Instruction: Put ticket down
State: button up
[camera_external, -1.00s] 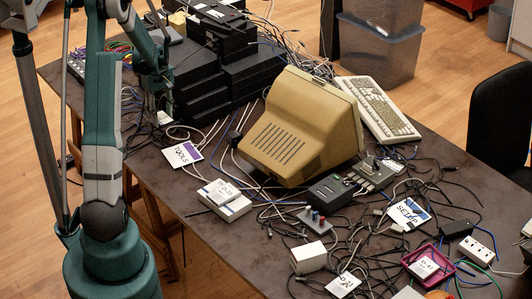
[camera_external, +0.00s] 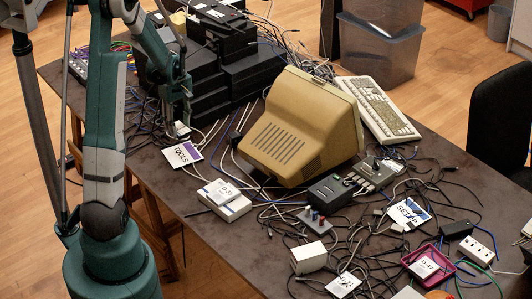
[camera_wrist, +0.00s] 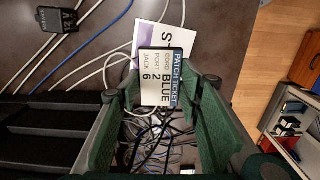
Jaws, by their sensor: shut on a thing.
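The patch ticket (camera_wrist: 158,75) is a small white card with a dark blue edge strip. It reads "CORD BLUE, PORT 2, JACK 6" in the wrist view. My gripper (camera_wrist: 160,84) is shut on it, with the green fingers on either side. In the external view the gripper (camera_external: 180,113) is low over the left part of the table, with the ticket (camera_external: 181,129) at its tips. I cannot tell whether the ticket touches anything below.
Stacked black boxes (camera_external: 198,92) stand close beside my gripper. Cables lie beneath and around it. A white box (camera_external: 224,199), a beige monitor (camera_external: 300,128) and a keyboard (camera_external: 376,108) are to the right. Bare table (camera_external: 170,205) shows in front of the TOOLS card.

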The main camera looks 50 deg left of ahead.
send_over(184, 153)
jog(key=shift+f+b, duration=0.4)
jog(key=shift+f, duration=2.6)
jog(key=shift+f+b, duration=0.3)
jog(key=shift+f, duration=1.6)
jog(key=shift+f, duration=0.1)
jog(key=o, duration=1)
jog(key=shift+c, duration=0.2)
jog(key=shift+r+p, duration=0.8)
jog(key=shift+r, duration=5.35)
